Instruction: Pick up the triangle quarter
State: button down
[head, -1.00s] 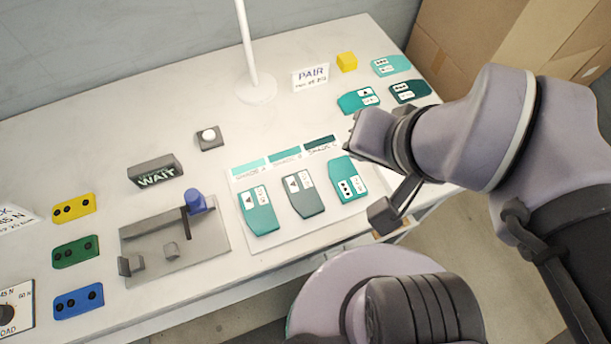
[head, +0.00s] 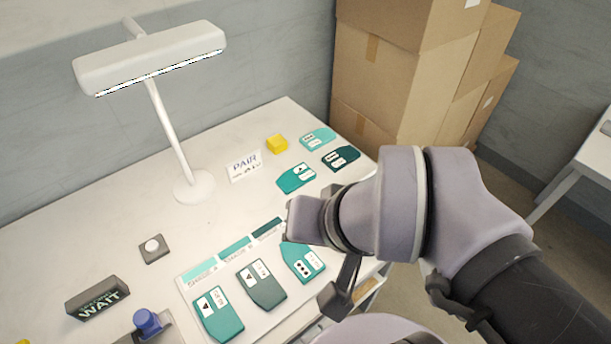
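Several teal and green shoe-quarter pieces lie on the white table. A teal piece with a small triangle on its label (head: 296,178) lies loose at the back, in front of the yellow block. On the pale mat (head: 265,322), a teal-green piece (head: 219,318) and a grey-green piece (head: 262,287) also carry triangle-like marks. A teal piece with dots (head: 303,263) lies at the mat's right, partly behind my arm. My gripper (head: 300,219) is above the table by the mat's back right corner. Its fingertips are turned away, so its opening and anything between them are hidden.
A light teal piece (head: 318,138) and a dark green piece (head: 341,158) lie at the back right. A yellow block (head: 277,143), a PAIR sign (head: 245,166) and a lamp (head: 172,125) stand nearby. Cardboard boxes (head: 400,75) stand behind the table.

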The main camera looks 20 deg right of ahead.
aim_at(219, 318)
jog(key=u, duration=1.35)
jog(key=j+z, duration=0.2)
jog(key=j, duration=0.5)
jog(key=k, duration=0.05)
